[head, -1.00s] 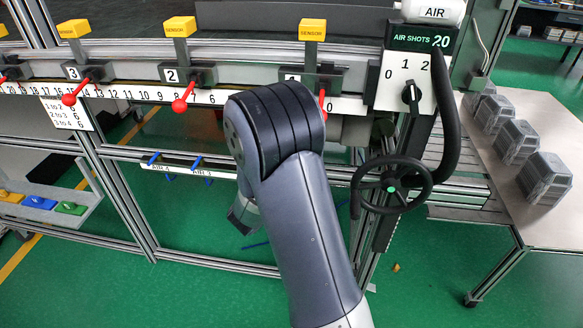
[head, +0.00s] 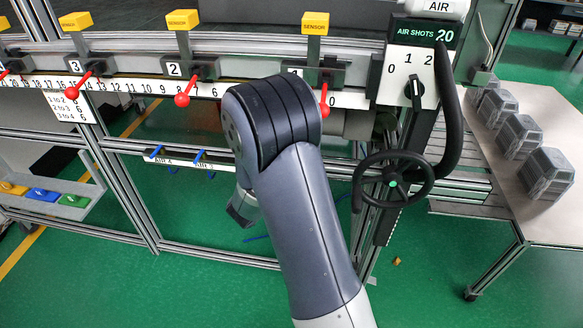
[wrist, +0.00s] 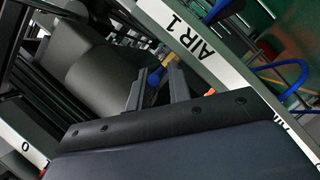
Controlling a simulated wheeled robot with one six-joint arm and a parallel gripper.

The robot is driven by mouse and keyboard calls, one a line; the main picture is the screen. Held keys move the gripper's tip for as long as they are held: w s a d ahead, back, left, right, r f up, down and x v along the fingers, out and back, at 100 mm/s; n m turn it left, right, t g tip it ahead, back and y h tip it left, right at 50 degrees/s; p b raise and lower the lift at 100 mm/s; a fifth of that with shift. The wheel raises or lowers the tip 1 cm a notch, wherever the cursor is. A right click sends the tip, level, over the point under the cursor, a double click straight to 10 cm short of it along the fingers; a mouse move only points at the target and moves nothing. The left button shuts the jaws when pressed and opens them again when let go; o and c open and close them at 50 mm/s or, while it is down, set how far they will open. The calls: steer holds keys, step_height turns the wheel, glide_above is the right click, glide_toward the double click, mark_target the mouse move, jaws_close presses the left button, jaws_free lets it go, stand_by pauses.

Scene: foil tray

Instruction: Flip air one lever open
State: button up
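The air one lever (wrist: 157,76) is a short blue handle with a yellow part behind it, near the white strip marked AIR 1 (wrist: 205,38) in the wrist view. My gripper (wrist: 157,70) is open, its two grey fingers apart with the blue handle showing between their tips. I cannot tell whether they touch it. In the head view my arm hides this lever, and only a dark part by my wrist shows at its left. Two other blue levers, air four (head: 156,152) and air three (head: 198,156), show on the rail there.
A grey cylinder (wrist: 95,75) lies left of the fingers in the wrist view. In the head view, a black handwheel (head: 392,180) and AIR SHOTS panel (head: 413,70) stand right of my arm. Red-knobbed levers (head: 182,99) line the upper rail.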

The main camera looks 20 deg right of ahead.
steer(key=v, duration=1)
steer(key=shift+s+a, duration=0.15)
steer(key=x, duration=1.1)
steer(key=shift+s, duration=0.1)
steer(key=shift+a, duration=0.1)
